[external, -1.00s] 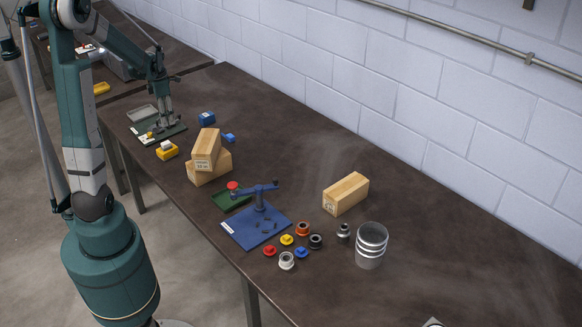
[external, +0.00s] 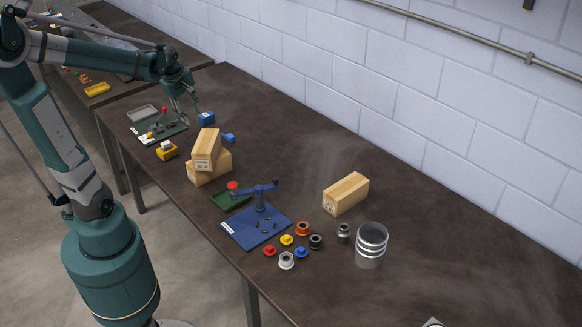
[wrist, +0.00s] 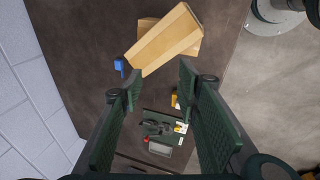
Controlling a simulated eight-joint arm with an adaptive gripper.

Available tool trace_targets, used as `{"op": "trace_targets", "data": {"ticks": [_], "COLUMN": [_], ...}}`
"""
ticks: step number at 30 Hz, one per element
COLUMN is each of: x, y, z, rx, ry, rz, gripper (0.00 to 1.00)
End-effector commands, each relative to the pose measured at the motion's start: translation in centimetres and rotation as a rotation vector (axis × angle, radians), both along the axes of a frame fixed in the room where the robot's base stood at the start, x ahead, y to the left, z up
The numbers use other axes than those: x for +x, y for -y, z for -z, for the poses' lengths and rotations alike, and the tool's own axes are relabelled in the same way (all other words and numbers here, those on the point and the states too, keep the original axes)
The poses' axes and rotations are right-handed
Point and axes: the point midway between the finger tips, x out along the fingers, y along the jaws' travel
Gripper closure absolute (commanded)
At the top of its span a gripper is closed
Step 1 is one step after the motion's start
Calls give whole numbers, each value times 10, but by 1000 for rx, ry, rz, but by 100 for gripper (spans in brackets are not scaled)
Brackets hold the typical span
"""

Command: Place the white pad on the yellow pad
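Several small round flanged pieces sit in a cluster in the external view, among them a white one (external: 287,261) at the front and a yellow one (external: 287,240) behind it. They stand apart on the table, and I cannot tell whether these are the task's pads. My gripper (wrist: 160,78) is open and empty. In the external view it is above the table near the green-based fixture, left of the blue block.
Two stacked wooden blocks (external: 207,160) stand between my gripper and the blue-based press (external: 256,228). The green-based fixture (external: 160,130), a grey tray (external: 142,113) and a blue block (external: 206,118) are nearby.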

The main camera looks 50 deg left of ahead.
Motion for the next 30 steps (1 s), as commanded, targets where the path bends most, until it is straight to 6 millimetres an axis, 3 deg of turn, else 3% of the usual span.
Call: {"op": "trace_targets", "data": {"ticks": [12,30], "x": [-25,-76], "y": [88,190], "z": [-25,-37], "rx": [168,474], "ry": [53,137], "rz": [525,1240], "gripper": [68,68]}}
